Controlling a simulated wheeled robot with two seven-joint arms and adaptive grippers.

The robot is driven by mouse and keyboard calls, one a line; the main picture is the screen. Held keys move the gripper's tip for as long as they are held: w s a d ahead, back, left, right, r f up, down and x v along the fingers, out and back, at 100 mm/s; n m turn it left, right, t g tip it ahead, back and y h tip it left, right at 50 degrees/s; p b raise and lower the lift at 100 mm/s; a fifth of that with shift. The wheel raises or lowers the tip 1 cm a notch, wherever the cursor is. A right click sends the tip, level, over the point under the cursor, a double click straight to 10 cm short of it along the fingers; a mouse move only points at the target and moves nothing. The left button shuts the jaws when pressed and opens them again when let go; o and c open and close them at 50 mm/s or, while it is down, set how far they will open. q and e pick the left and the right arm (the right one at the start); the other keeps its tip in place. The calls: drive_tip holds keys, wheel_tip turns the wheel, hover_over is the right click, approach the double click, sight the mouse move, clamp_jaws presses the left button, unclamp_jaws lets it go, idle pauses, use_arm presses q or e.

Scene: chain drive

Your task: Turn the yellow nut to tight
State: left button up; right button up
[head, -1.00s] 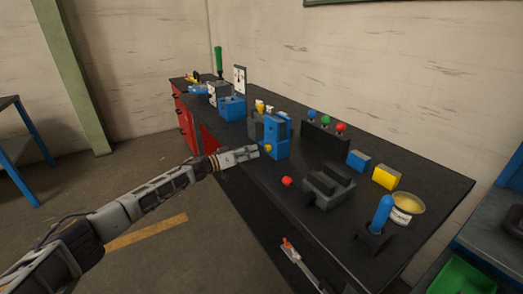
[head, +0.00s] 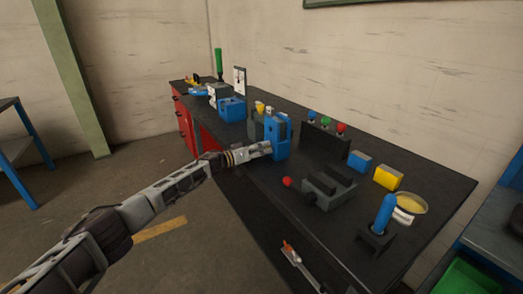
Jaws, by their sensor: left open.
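The blue block-shaped unit (head: 281,140) stands upright near the middle of the bench. The yellow nut does not show now; my left gripper (head: 267,148) covers the spot low on the front of the blue unit where it sat. The left gripper reaches in from the left, level with that spot, with its fingertips at the front face of the unit. Its jaws are open, and I cannot tell whether they surround the nut or touch it.
A red knob (head: 288,182) and a dark grey vise-like block (head: 328,186) are right of the gripper. A black rack with coloured knobs (head: 325,141) stands behind. Blue (head: 358,161) and yellow (head: 388,178) blocks, a tin (head: 408,208) and a blue-handled tool (head: 384,212) are at right.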

use_arm(q)
drive_tip(key=shift+c, duration=0.6)
drive_tip(key=c, duration=0.9)
